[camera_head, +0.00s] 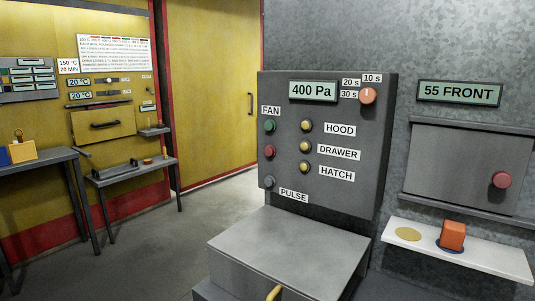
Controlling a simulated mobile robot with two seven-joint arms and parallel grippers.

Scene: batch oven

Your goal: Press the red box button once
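A dark grey control box (330,190) stands in the middle of the view. Its left column, under the FAN label, has a green button (270,125), a red button (269,151) below it, and a grey button (269,181) next to the PULSE label. Three yellowish buttons (305,146) sit beside the HOOD, DRAWER and HATCH labels. A red dial (368,96) is at the box's top right, among time labels. The box display (313,90) reads 400 Pa. Neither of my grippers is in view.
A grey block (285,250) stands below the box. Right of it, a panel with a red knob (502,180) sits above a white shelf (480,253) holding an orange-red block (452,235). Tables (45,158) and a yellow wall are at the left; the floor between is clear.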

